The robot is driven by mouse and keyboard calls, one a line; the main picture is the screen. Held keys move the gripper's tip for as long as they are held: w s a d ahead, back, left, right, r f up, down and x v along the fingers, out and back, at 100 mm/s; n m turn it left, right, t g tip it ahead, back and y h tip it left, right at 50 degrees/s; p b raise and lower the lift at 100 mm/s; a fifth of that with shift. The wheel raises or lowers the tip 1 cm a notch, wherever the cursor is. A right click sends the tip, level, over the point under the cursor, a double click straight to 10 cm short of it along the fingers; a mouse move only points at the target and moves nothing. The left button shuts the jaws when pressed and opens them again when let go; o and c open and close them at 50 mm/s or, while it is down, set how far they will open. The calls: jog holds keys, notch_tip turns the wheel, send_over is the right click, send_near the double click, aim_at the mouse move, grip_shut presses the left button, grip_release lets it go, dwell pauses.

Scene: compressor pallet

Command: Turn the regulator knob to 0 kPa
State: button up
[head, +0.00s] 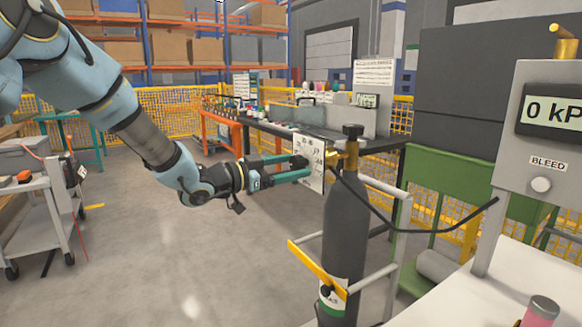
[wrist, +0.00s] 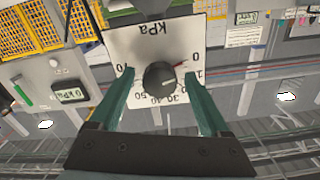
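The regulator knob (wrist: 160,76) is a black round knob in the middle of a white kPa dial plate (wrist: 130,48), which appears upside down in the wrist view. A small red mark lies to the knob's right, near a 0. The exact pointer setting is too small to tell. My gripper (wrist: 159,77) is open, with its green fingers on either side of the knob and visible gaps. In the head view my gripper (head: 292,169) reaches the dial plate (head: 309,163) in front of the brass regulator (head: 345,155). The large display (head: 556,113) reads 0 kP, cut off at the edge.
The dark gas cylinder (head: 343,235) stands under the regulator, with a yellow bar (head: 316,268) across its cart. A black hose (head: 420,229) runs right to the grey panel (head: 515,160) with a BLEED button (head: 541,184). Floor left of the cylinder is clear.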

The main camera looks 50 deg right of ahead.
jog(key=b+v, duration=0.1)
jog(key=v, duration=0.9)
jog(key=shift+a, duration=0.4)
jog(key=shift+w, duration=0.15)
